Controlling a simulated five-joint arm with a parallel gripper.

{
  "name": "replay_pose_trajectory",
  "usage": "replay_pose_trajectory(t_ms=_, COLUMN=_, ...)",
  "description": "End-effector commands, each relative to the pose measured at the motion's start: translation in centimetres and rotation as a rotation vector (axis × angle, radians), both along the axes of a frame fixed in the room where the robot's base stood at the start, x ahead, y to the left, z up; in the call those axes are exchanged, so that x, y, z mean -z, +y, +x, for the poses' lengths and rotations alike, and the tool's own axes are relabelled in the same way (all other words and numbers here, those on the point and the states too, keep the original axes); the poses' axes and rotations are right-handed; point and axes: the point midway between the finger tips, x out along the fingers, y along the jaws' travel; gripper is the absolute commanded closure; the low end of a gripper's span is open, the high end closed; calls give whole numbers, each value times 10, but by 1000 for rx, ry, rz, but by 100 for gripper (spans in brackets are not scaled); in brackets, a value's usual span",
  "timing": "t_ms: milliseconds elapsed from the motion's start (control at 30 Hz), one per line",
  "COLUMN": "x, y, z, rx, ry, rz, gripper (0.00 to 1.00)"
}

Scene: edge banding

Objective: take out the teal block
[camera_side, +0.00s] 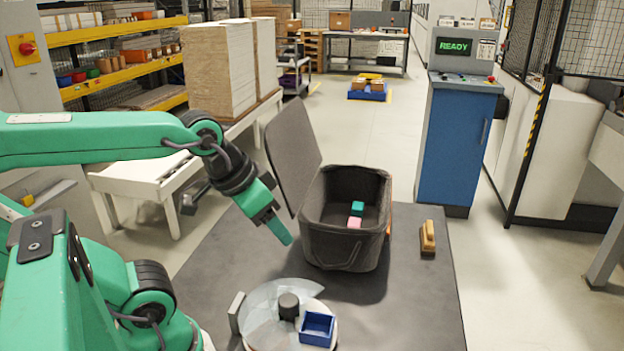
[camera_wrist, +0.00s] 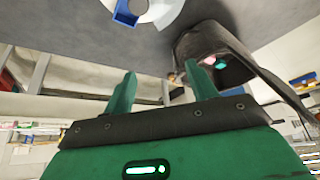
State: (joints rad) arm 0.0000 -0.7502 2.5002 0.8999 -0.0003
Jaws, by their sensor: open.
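The teal block (camera_side: 357,208) lies inside a dark grey fabric bin (camera_side: 335,252), beside a pink block (camera_side: 354,222). The bin's lid (camera_side: 292,150) stands open on its left side. My gripper (camera_side: 280,233) is in front of the lid, left of the bin and apart from the blocks, pointing down. In the wrist view its two fingers (camera_wrist: 163,90) are spread with nothing between them.
A round turntable with clear panels (camera_side: 258,300), a dark knob (camera_side: 289,306) and a small blue tray (camera_side: 317,328) is in front of the bin. A wooden-handled tool (camera_side: 428,237) lies right of the bin. The dark mat (camera_side: 410,300) is clear at the front right.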

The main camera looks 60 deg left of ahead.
Motion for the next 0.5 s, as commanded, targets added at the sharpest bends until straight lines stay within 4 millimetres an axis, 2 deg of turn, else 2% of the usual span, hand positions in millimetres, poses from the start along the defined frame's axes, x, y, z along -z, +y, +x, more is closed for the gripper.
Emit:
replay_pose_trajectory(t_ms=267, x=-3, y=1, z=3, rx=-5, ry=3, rz=-1, gripper=43)
replay_pose_trajectory(t_ms=500, x=-19, y=5, z=25, rx=-41, ry=30, rz=-11, gripper=43)
